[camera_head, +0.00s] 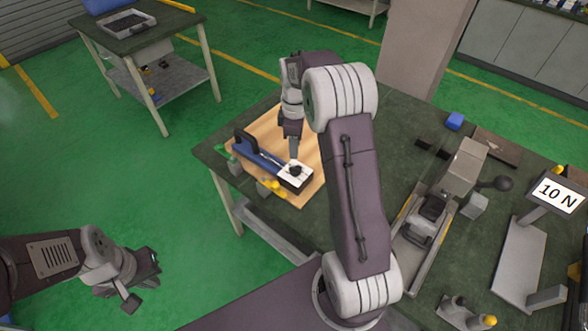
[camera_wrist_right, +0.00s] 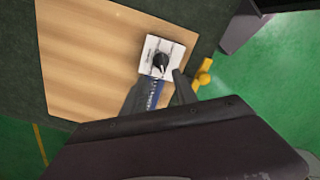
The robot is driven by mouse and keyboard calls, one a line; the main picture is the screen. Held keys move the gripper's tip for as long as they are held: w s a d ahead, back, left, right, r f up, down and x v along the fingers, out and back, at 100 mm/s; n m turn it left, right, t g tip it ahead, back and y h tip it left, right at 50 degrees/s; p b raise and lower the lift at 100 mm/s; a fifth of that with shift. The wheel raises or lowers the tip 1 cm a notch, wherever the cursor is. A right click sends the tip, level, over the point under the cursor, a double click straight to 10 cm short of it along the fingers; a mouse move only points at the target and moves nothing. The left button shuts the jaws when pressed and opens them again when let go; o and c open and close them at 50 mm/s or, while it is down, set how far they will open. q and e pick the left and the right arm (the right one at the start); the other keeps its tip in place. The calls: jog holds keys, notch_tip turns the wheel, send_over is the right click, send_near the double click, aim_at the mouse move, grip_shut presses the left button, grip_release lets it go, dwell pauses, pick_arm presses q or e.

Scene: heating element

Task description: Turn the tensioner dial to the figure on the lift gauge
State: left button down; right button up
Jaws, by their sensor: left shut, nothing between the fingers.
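The tensioner (camera_head: 262,158), with a blue body and black handle, lies on a wooden board on the table. Its black dial knob (camera_head: 295,170) sits on a white scale plate; in the right wrist view the knob (camera_wrist_right: 161,62) and plate show just beyond the fingertips. The scale marks are too small to read. My right gripper (camera_head: 293,153) points down close above the plate. In the wrist view its fingers (camera_wrist_right: 156,84) are apart with nothing gripped. The lift gauge (camera_head: 560,195) at the right reads "10 N". My left gripper (camera_head: 142,279) is shut and empty, away from the table at lower left.
The wooden board (camera_head: 307,186) lies at the table's left end. A yellow part (camera_head: 275,188) is beside the tensioner; it also shows in the wrist view (camera_wrist_right: 204,75). A metal clamp fixture (camera_head: 432,208) and a blue block (camera_head: 455,121) stand further right.

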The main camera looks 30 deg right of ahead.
aim_at(294, 166)
jog(key=shift+s+f, duration=0.1)
jog(key=shift+s, duration=0.05)
notch_tip(294, 166, down, 8)
jog(key=shift+a+f, duration=0.15)
jog(key=shift+f, duration=0.1)
grip_shut()
